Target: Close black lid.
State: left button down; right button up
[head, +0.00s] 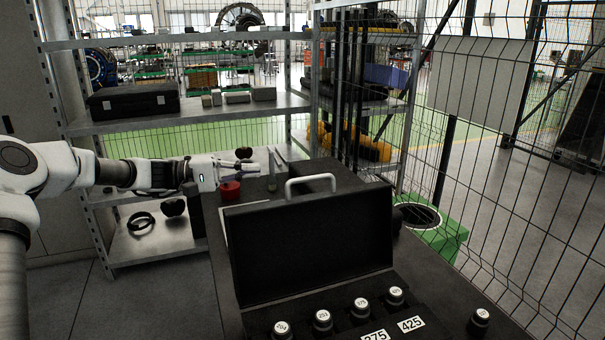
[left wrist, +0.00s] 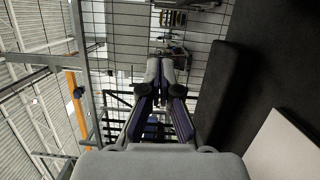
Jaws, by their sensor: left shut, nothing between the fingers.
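The black lid (head: 310,245) stands open, nearly upright, at the back of a black case (head: 300,310) in the head view. A light grey handle (head: 310,183) shows at the lid's top edge. My left gripper (head: 256,167) is behind and to the left of the lid, around the height of its top edge, apart from it. In the left wrist view its fingers (left wrist: 162,65) are together with nothing between them. A dark slab and surface fill the right of that view; I cannot tell whether the slab is the lid. My right gripper is not in view.
Several round labelled knobs (head: 361,308) stand in the case front. A red cup-like item (head: 230,190) is below my left gripper. A dark box (head: 330,176) stands behind the lid. Metal shelving (head: 200,110) is at the back, and a wire fence (head: 500,170) at right.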

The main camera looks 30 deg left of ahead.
pick_arm(q)
jog(key=w+d+p, duration=0.2)
jog(key=d+p, duration=0.2)
jog(key=d, duration=0.6)
jog(key=shift+d, duration=0.35)
